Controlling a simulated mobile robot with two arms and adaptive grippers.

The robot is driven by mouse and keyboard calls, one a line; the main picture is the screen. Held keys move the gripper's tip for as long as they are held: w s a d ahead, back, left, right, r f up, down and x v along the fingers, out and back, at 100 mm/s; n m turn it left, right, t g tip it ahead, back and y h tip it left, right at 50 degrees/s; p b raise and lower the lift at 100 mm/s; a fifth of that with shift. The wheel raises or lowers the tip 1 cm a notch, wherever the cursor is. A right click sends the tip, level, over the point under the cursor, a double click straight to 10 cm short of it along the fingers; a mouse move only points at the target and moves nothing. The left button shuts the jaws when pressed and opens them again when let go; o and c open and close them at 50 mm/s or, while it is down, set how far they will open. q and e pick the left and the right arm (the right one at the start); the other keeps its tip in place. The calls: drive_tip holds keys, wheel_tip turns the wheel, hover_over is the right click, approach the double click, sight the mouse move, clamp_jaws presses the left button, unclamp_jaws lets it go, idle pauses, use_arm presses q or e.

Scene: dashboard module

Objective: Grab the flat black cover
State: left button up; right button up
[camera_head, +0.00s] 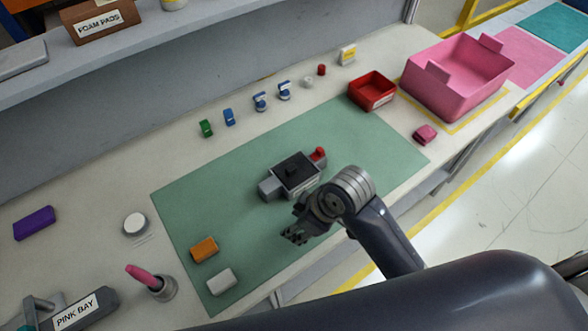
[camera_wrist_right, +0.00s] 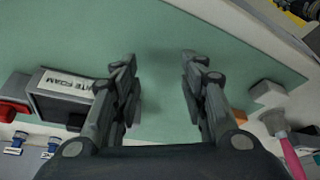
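The flat black cover (camera_head: 296,168) lies on top of a grey module (camera_head: 271,187) in the middle of the green mat, with a small dark raised part on it. A red round part sits at the module's right end. In the right wrist view the module (camera_wrist_right: 65,98) is at the left, with a partly readable "FOAM" label. My right gripper (camera_head: 295,236) is in front of the module, apart from it. In the right wrist view my right gripper (camera_wrist_right: 158,68) has its fingers spread, with only green mat between them. My left gripper is out of view.
An orange block (camera_head: 204,249) and a white block (camera_head: 221,281) lie at the mat's left front. A red bin (camera_head: 372,91) and pink crate (camera_head: 460,75) stand at the back right. Several small green, blue and white parts line the mat's back. A shelf runs behind.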

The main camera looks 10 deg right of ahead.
drive_tip(key=w+n, duration=0.1)
drive_tip(key=w+a+r+n, duration=0.1)
drive_tip(key=w+a+n, duration=0.1)
drive_tip(key=w, duration=0.1)
drive_tip(key=shift+a+r+n+g, duration=0.25)
drive_tip(key=shift+r+n+g, duration=0.05)
drive_tip(key=w+r+n+g, duration=0.1)
drive_tip(key=w+r+n, duration=0.2)
drive_tip(key=w+n, duration=0.1)
wheel_tip(320, 180, up, 7)
drive_tip(key=n+g+h, duration=0.1)
drive_tip(key=n+h, duration=0.2)
drive_tip(key=n, duration=0.2)
hover_over(294, 166)
drive_tip(key=f, duration=0.3)
drive_tip(key=f+p, duration=0.1)
drive_tip(key=shift+w+a+f, duration=0.25)
drive_tip(key=shift+f, duration=0.05)
drive_tip(key=f, duration=0.1)
drive_tip(key=f+p, duration=0.1)
drive_tip(key=f, duration=0.1)
drive_tip(key=f+p, duration=0.1)
drive_tip(key=f, duration=0.1)
drive_tip(key=shift+s+d, duration=0.25)
drive_tip(key=shift+w+f, duration=0.1)
drive_tip(key=shift+f, duration=0.1)
clamp_jaws()
